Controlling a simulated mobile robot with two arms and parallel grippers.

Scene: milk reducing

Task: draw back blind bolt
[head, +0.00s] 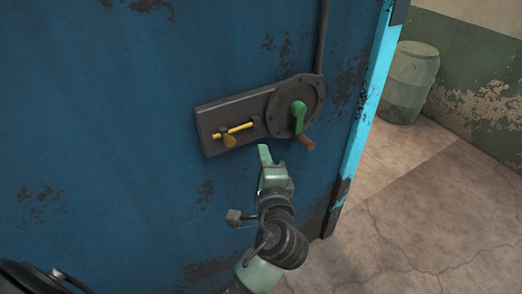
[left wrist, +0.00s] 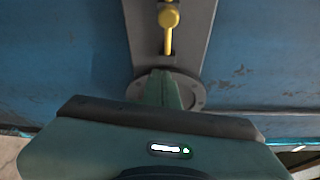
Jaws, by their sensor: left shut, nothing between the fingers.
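The yellow bolt (head: 233,132) sits in a slot on a dark grey plate (head: 209,127) fixed to the blue door. Its knob hangs down a little below the slot. In the left wrist view the yellow bolt (left wrist: 168,30) shows at the top, beyond my fingers. Right of the bolt, a round dark disc (head: 281,108) carries a green crank (head: 298,116) with a brown handle (head: 306,142). My left gripper (head: 265,155) is shut and empty, below the plate and apart from the bolt in the head view. In the left wrist view its green fingertips (left wrist: 164,90) cover part of the disc.
The blue door (head: 110,120) fills the left and middle. Its bright blue edge (head: 372,100) runs down on the right, with open concrete floor (head: 420,200) beyond. A green barrel (head: 409,82) stands by the far wall. A conduit (head: 322,40) rises from the disc.

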